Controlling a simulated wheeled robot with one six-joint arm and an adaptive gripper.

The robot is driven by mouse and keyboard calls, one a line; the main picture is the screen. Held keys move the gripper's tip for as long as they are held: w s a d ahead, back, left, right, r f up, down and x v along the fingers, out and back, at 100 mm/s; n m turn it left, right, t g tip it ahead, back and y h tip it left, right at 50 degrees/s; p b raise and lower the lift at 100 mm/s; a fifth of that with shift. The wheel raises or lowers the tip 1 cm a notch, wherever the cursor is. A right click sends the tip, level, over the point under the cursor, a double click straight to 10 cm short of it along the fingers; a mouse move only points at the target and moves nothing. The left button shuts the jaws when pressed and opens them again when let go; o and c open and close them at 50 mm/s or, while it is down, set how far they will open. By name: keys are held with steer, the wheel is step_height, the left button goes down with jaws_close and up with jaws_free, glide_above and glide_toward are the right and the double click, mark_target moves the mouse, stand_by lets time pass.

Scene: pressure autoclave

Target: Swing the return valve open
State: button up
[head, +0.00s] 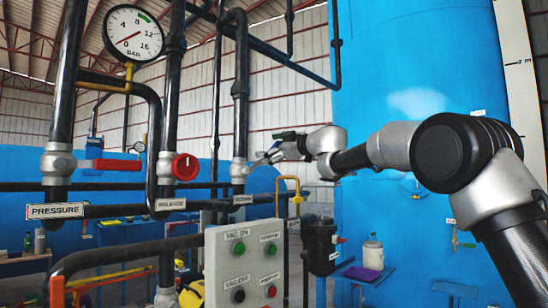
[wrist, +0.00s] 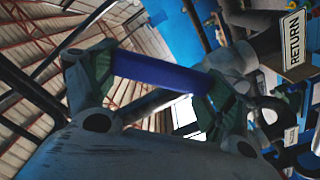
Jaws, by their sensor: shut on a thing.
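The return valve (head: 239,170) is a silver body on a black vertical pipe in the head view, above a small sign. In the wrist view, its white RETURN sign (wrist: 293,40) shows at the upper right. My gripper (head: 272,150) reaches in from the right beside the valve. In the wrist view, the blue valve handle (wrist: 165,73) lies across between the two green-padded fingers of my gripper (wrist: 155,85), which is shut on it. The handle's joint to the valve body is partly hidden in both views.
A pressure gauge (head: 134,33) hangs above. A grey button box (head: 245,265) stands below, and a large blue tank (head: 420,60) behind my arm.

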steer(key=shift+s+a+r+n, duration=0.45)
steer(key=shift+s+r+n, duration=0.15)
steer(key=shift+n, duration=0.4)
steer(key=s+a+r+n, duration=0.1)
steer(key=s+a+n, duration=0.3)
steer(key=n, duration=0.4)
steer(key=shift+s+r, duration=0.2)
steer(key=shift+s, duration=0.45)
steer(key=shift+a, duration=0.1)
steer(key=o, duration=1.3)
steer(key=v, duration=1.2)
steer(key=shift+s, duration=0.1)
